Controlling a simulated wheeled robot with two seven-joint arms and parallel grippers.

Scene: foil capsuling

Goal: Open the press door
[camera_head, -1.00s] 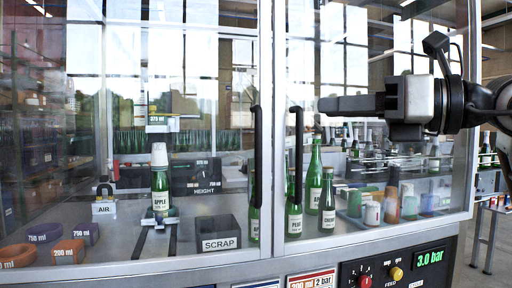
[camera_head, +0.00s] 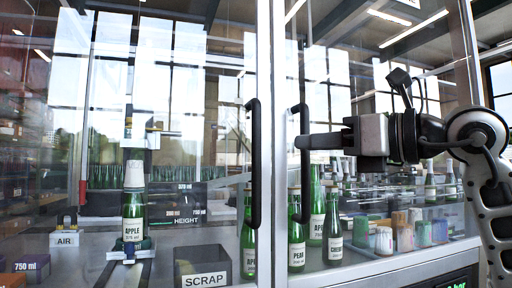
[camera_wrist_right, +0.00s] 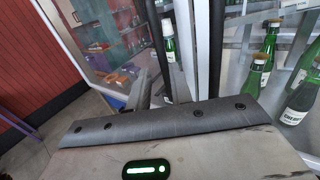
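The press door is two glazed leaves in metal frames that meet at a seam and look closed. The left leaf has a black upright handle (camera_head: 254,185). The right leaf has a matching black handle (camera_head: 298,185). My right gripper (camera_head: 304,142) comes in from the right in the head view, its fingertips at the upper part of the right leaf's handle. I cannot tell whether they touch it or whether the fingers are open. In the right wrist view the gripper body fills the bottom, with dark upright bars beyond it. My left gripper is not in view.
Behind the glass stand a capped apple bottle (camera_head: 134,215), a scrap bin (camera_head: 204,265), several green bottles such as the pear one (camera_head: 297,240), and colored cups (camera_head: 384,240). My right arm crosses in front of the right glass leaf.

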